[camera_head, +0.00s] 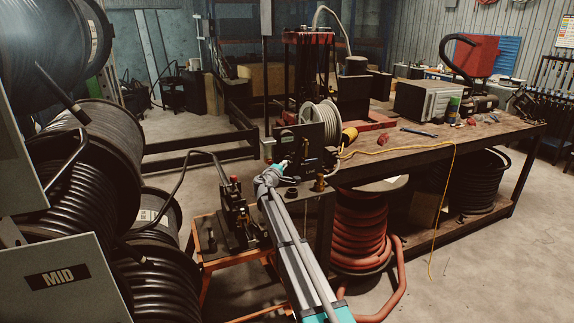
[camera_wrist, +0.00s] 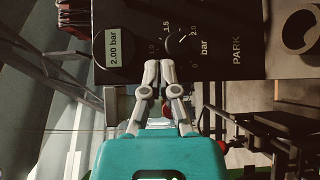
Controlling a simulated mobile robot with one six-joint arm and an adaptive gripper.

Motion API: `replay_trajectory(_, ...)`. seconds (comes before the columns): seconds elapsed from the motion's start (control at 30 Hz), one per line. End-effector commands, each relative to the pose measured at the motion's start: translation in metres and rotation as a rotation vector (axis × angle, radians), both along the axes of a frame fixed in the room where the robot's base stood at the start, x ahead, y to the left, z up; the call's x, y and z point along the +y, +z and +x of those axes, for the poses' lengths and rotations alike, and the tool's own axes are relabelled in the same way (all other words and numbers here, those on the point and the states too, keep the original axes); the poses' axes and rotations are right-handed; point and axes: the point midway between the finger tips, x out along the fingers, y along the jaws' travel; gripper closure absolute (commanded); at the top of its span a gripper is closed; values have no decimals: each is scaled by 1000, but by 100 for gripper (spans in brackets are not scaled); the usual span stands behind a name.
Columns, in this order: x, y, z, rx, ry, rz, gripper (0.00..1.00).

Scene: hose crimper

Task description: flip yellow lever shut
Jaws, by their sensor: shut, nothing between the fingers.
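My gripper (camera_wrist: 159,66) is shut and empty in the wrist view, its fingertips together in front of a dark panel (camera_wrist: 220,62). The panel carries a readout of 2.00 bar (camera_wrist: 115,47), a dial (camera_wrist: 180,42) and the word PARK. In the head view my gripper (camera_head: 284,163) is small, close to the dark machine (camera_head: 312,145) at the bench's near left end. A yellow part (camera_head: 348,136) shows just right of that machine; I cannot tell whether it is the lever. No yellow lever is clear in the wrist view. Whether the fingertips touch the panel is unclear.
The bench (camera_head: 440,143) extends right with a grey box (camera_head: 426,101) on it. A yellow cord (camera_head: 400,149) runs over its edge. A red hose coil (camera_head: 358,230) stands below. Black hose reels (camera_head: 95,160) crowd the left. An orange-framed cart (camera_head: 215,250) stands left of my arm.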

Motion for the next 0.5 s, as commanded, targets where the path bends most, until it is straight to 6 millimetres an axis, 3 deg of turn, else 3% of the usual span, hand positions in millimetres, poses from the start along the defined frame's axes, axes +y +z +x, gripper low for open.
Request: replay_trajectory(0.5, -35, 0, 68, 0, -2, 0, 100)
